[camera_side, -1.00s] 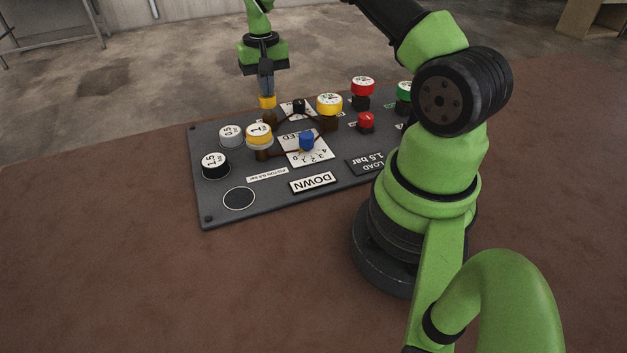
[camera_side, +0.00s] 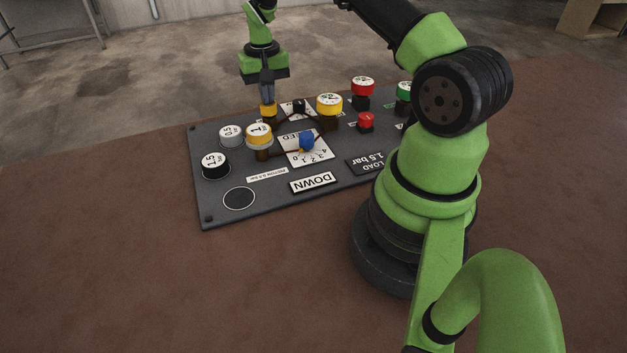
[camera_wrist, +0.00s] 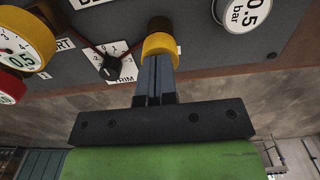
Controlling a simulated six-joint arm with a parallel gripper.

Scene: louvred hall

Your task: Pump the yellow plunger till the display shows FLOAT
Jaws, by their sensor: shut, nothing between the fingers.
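The yellow plunger (camera_side: 268,109) stands at the far edge of the dark panel (camera_side: 222,212). My gripper (camera_side: 268,99) is shut and empty, pointing down with its fingertips at the plunger's top. In the wrist view the shut fingers (camera_wrist: 157,62) meet the yellow cap (camera_wrist: 160,44), seemingly touching it. The display (camera_side: 313,182) at the panel's near edge reads DOWN, upside down in the side view.
A blue knob (camera_side: 306,141) sits on a white dial. White (camera_side: 231,134) and black (camera_side: 214,161) discs lie at left. Red (camera_side: 363,84) and green (camera_side: 403,90) pieces stand at right.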

